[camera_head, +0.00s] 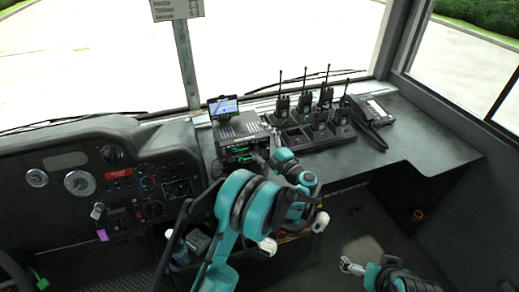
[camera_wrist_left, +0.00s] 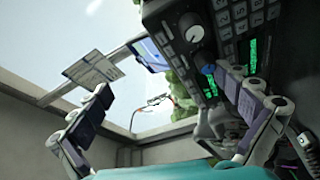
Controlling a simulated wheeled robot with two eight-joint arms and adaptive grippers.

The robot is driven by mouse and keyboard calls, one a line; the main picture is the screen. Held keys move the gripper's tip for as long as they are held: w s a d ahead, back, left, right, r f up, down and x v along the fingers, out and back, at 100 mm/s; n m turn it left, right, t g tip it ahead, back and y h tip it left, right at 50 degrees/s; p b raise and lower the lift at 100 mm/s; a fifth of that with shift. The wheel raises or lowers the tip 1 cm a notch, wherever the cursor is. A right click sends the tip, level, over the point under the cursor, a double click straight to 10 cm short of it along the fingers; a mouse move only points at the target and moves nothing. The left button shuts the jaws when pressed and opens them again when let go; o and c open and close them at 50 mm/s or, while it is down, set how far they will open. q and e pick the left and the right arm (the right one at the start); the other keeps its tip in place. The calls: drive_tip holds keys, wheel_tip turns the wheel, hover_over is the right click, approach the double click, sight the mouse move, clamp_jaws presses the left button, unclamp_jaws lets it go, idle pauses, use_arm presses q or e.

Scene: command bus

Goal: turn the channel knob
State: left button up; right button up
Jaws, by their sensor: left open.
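The black radio unit (camera_head: 237,132) sits on the dash in the head view, with green displays on its front. In the left wrist view its panel (camera_wrist_left: 225,40) fills the upper right, tilted. A round silver knob (camera_wrist_left: 194,33) stands out from it, and a small blue knob (camera_wrist_left: 208,69) is below. Which one is the channel knob I cannot tell. My left gripper (camera_head: 264,156) is in front of the radio. In the left wrist view it (camera_wrist_left: 165,95) is open and empty, with its right finger close to the blue knob; contact is unclear. My right gripper (camera_head: 350,266) is low at the right, apart from the radio.
A small screen (camera_head: 223,106) stands on top of the radio. Several handheld radios stand in a charger (camera_head: 315,137) to the right, beside a desk phone (camera_head: 371,110). The driver's dashboard (camera_head: 110,180) is at left. The counter's right part is clear.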

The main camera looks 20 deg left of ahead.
use_arm(q)
drive_tip(key=shift+d+r+t, duration=0.15)
drive_tip(key=shift+r, duration=0.85)
drive_tip(key=shift+d+r+t, duration=0.15)
drive_tip(key=shift+r, duration=0.8)
use_arm(e)
drive_tip(key=shift+a+r, duration=0.1)
drive_tip(key=shift+r, duration=0.1)
use_arm(q)
drive_tip(key=f, duration=0.2)
drive_tip(key=f+g, duration=0.1)
drive_tip(key=shift+a+h, duration=0.3)
drive_tip(key=shift+c, duration=0.2)
drive_tip(key=shift+s+d+r, duration=0.2)
drive_tip(key=shift+s+d, duration=0.1)
drive_tip(key=shift+s, duration=0.15)
drive_tip(key=shift+s+d+r, duration=0.25)
drive_tip(key=shift+s+d, duration=0.6)
drive_tip(key=shift+s, duration=0.05)
drive_tip(key=c, duration=0.9)
drive_tip(key=s+d+f, duration=0.2)
drive_tip(key=s+d, duration=0.2)
drive_tip(key=shift+d+f+n, duration=0.15)
drive_tip(key=shift+d+n, duration=0.15)
drive_tip(key=shift+d, duration=0.05)
use_arm(e)
drive_tip(key=shift+s+d, duration=0.35)
drive_tip(key=shift+s, duration=0.2)
